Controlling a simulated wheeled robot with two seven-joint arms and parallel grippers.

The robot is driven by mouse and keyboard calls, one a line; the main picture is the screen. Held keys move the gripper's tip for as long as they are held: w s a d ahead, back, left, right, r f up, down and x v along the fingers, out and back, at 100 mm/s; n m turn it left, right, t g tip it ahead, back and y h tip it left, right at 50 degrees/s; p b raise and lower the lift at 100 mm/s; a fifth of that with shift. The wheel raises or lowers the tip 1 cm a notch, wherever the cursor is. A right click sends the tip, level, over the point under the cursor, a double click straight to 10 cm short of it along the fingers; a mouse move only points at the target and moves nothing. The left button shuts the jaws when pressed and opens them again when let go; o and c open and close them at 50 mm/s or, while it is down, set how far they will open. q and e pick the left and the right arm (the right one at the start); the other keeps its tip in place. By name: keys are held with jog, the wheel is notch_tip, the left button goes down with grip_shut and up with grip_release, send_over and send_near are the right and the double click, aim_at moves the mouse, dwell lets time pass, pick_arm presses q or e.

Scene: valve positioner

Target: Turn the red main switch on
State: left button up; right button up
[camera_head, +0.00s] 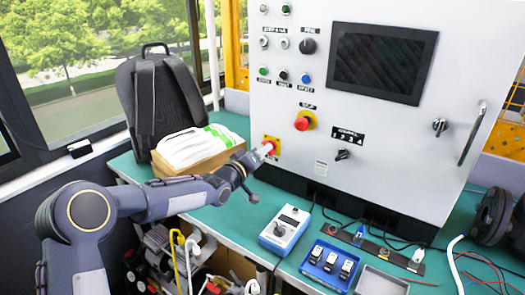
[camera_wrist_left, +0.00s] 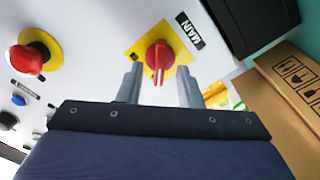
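The red main switch (camera_wrist_left: 158,56) sits on a yellow square plate on the white cabinet front, beside a black label reading MAIN. Its grip bar runs nearly upright in the left wrist view. In the head view the switch (camera_head: 270,146) is partly hidden by my left gripper. My left gripper (camera_wrist_left: 159,72) is open, with one finger on each side of the switch. Gaps show between the fingers and the red grip in the left wrist view; I cannot tell how deep the fingers reach. My right gripper is not in view.
A red emergency button (camera_head: 302,123) is right of the switch. A cardboard box (camera_head: 160,168) with white packs and a black backpack (camera_head: 158,95) stand left of it. A blue-grey meter (camera_head: 284,229) and a blue tray (camera_head: 329,266) lie on the green bench below.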

pick_arm(q)
jog(key=shift+w+d, duration=0.3)
jog(key=shift+w, duration=0.1)
jog(key=shift+c, duration=0.4)
grip_shut()
jog(key=shift+s+d+m+b, duration=0.1)
jog(key=shift+m+b, duration=2.6)
jog(key=shift+m, duration=1.75)
jog(key=shift+s+m+b, duration=0.1)
jog(key=shift+m+b, duration=2.55)
jog(key=shift+m, duration=1.8)
